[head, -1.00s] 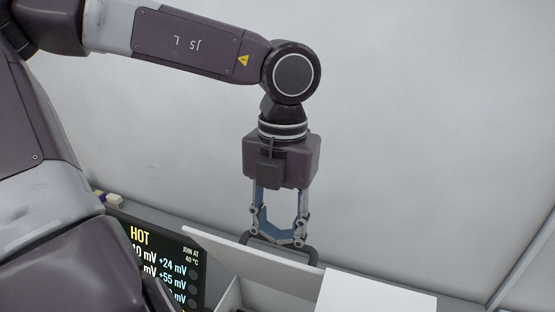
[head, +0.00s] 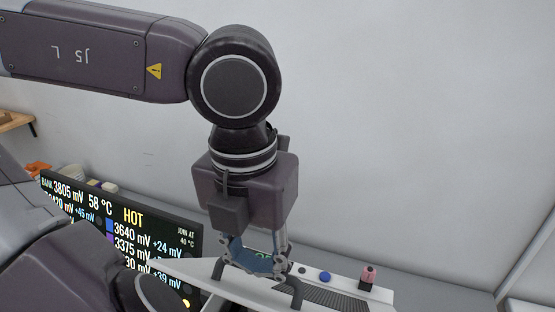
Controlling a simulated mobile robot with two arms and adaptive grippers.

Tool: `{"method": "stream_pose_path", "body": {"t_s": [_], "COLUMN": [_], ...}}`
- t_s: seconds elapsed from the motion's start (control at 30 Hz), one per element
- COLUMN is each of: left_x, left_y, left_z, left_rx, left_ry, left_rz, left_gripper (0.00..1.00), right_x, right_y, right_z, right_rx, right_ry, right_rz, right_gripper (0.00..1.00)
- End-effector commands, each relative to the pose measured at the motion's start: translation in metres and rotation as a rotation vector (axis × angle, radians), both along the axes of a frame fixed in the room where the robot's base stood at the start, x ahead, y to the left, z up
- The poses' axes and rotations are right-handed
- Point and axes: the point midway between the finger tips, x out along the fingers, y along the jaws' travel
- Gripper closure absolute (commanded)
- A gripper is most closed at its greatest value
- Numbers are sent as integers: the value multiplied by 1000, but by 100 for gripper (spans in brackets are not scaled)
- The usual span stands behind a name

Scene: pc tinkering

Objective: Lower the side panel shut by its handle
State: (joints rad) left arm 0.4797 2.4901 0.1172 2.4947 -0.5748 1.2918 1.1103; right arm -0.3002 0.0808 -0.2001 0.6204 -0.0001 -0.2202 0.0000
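The white side panel (head: 190,271) shows at the bottom centre of the head view, tilted, with its lower part cut off by the frame edge. Its dark handle (head: 297,293) stands up from the panel's face. The fingers hide the middle of the bar. My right gripper is not in view.
A black display (head: 120,228) with coloured readings stands left of the panel, close to my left arm. Behind the panel is a white top with a blue button (head: 325,277), a pink-topped part (head: 368,276) and a dark grille (head: 335,298). A wall lies behind.

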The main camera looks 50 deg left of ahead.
Motion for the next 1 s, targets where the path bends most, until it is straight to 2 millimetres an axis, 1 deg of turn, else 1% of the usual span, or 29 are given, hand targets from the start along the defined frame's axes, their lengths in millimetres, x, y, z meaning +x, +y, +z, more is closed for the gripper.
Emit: {"method": "stream_pose_path", "body": {"t_s": [0.03,0.1,0.47,0.57,0.67,1.0], "left_x": [1,0,1,1,0,-2], "left_y": [0,0,1,0,0,-1], "left_z": [0,0,0,3,12,54], "left_rx": [0,1,1,1,1,-1], "left_ry": [-1,-1,1,0,-1,0], "left_rz": [0,-1,-1,-1,-1,-1], "left_gripper": [73,65,65,65,65,65], "right_x": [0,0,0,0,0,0], "right_y": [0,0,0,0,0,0], "right_z": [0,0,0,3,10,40], "right_rx": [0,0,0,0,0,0], "right_ry": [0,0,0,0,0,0], "right_rz": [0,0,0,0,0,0], "right_gripper": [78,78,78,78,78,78]}}
